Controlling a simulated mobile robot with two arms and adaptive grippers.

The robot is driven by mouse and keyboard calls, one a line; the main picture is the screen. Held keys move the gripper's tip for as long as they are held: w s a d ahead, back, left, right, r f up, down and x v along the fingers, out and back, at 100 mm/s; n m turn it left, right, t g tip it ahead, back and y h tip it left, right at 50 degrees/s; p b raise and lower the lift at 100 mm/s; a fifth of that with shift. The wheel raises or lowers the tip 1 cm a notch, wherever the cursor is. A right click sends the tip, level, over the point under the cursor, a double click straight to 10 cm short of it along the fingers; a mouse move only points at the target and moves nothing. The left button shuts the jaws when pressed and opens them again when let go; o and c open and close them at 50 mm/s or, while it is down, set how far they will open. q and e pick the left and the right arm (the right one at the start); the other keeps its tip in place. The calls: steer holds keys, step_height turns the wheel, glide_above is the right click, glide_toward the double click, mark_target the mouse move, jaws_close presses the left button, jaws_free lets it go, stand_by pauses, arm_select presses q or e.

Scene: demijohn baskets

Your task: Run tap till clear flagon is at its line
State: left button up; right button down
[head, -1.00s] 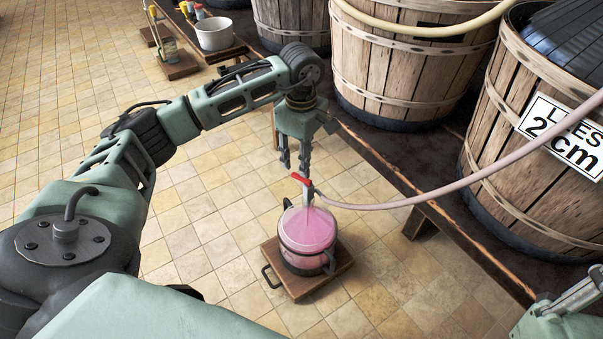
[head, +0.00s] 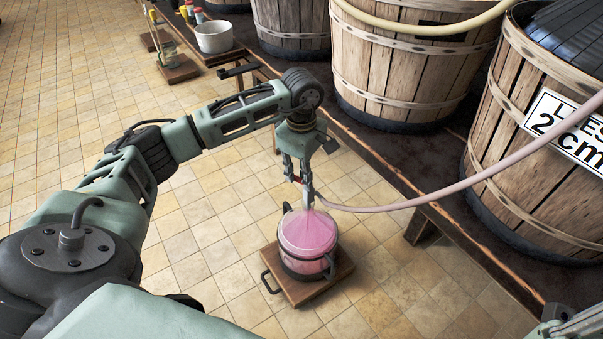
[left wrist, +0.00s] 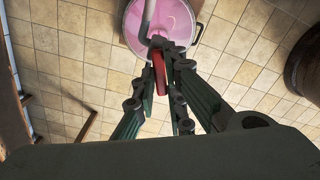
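The clear flagon (head: 307,236), pink inside, stands on a square wooden board on the floor. A pale cone spreads below its mouth; I cannot make out the liquid level or the line. The tap at the pink hose's end sits over the mouth. Its red handle (left wrist: 159,72) lies between the fingers of my left gripper (left wrist: 164,75) in the left wrist view. In the head view, my left gripper (head: 298,183) points down at the tap, fingers apart, hiding most of the handle. Whether a finger touches the handle is unclear.
The pink hose (head: 440,193) runs right, past a wooden tub (head: 530,185) with a "2 cm" label. More tubs line the dark bench (head: 400,160). A white pot (head: 214,37) and another small vessel (head: 170,57) are at upper left. Tiled floor left is clear.

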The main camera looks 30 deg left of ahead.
arm_select(q)
jaws_close()
steer(key=shift+w+r+m+p, duration=0.15)
steer(key=shift+m+p, duration=0.2)
steer(key=shift+m, duration=0.55)
steer(key=shift+w+d+m+p, duration=0.1)
steer(key=shift+w+m+p, duration=0.05)
steer(key=shift+m, duration=0.7)
steer(key=shift+w+m+p, duration=0.15)
steer(key=shift+m, duration=0.7)
steer(key=o, duration=0.7)
jaws_free()
step_height(320, 180, up, 12)
steer(key=shift+f, duration=0.1)
